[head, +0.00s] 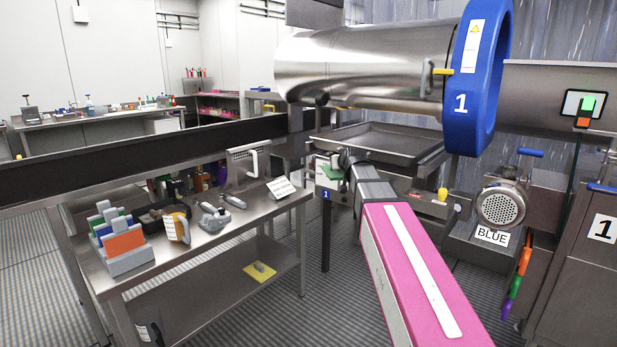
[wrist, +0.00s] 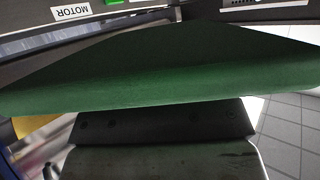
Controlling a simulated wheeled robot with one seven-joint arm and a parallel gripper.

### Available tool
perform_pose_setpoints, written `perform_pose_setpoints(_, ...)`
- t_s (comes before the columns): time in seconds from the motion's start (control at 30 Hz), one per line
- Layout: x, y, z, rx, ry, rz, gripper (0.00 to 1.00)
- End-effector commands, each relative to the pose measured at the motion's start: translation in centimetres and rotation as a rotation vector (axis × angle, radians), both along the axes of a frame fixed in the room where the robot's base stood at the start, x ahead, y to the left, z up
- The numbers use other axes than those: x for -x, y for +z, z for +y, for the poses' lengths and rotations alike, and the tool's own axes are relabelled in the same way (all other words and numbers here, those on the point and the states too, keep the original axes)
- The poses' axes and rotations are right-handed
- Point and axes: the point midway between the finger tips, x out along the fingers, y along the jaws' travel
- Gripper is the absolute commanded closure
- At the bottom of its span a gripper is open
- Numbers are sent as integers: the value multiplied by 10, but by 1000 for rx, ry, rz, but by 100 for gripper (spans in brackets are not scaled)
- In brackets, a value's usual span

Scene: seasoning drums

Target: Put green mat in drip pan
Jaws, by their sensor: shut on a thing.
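The green mat (wrist: 160,65) spans most of the wrist view as a wide dark green sheet. My gripper (head: 345,162) is shut on the green mat. A small green piece, probably the mat's edge, shows beside the gripper in the head view (head: 331,172). The drip pan (head: 372,150) is a shallow grey metal tray under the steel drum. My gripper is at the near left side of the pan, and the mat appears outside it. My arm hides part of the pan's near side, and the fingertips are hard to make out.
The steel drum (head: 365,65) with its blue ring (head: 480,80) hangs above the pan. A steel table (head: 215,240) with seasoning containers and tools stands to the left. A motor unit (head: 503,207) stands at right. A MOTOR label (wrist: 72,12) shows in the wrist view.

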Motion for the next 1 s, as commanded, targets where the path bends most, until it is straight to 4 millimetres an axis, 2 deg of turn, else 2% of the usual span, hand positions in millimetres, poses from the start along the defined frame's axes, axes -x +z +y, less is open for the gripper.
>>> perform_pose_setpoints(0.03,3,15,-15,1,-35,-4,100)
perform_pose_setpoints(0.13,6,34,-38,2,-97,-4,100)
perform_pose_setpoints(0.33,12,58,-66,-2,-175,-1,100)
perform_pose_setpoints(0.5,14,63,-73,-1,-195,2,100)
perform_pose_setpoints(1.0,14,63,-72,-1,-193,1,100)
